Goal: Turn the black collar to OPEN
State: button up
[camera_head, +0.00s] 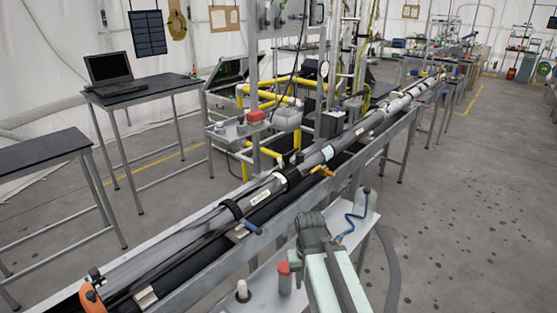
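A long grey tube assembly (178,239) runs diagonally from the lower left to the upper right. A black collar (232,209) wraps around the tube left of centre, with a blue-ended lever (251,226) beside it. Another black ring (291,177) sits farther along the tube. I cannot tell which of the two the task names. Small pale labels (260,197) are on the tube, too small to read. My pale green and dark grey arm shows at the lower middle, in front of the bench and apart from the tube. I cannot make out any gripper fingers.
A side shelf (262,292) in front holds a red-capped cylinder (285,279), a white knob-like piece (243,290) and a blue coiled cord (350,222). Yellow pipes (245,140) stand behind the tube. An orange piece (91,299) is at lower left. Floor at right is clear.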

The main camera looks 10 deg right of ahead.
aim_at(291, 173)
jog(key=u, duration=2.45)
jog(key=k, duration=1.3)
jog(key=z, duration=1)
jog(key=i, duration=1)
jog(key=u, duration=0.05)
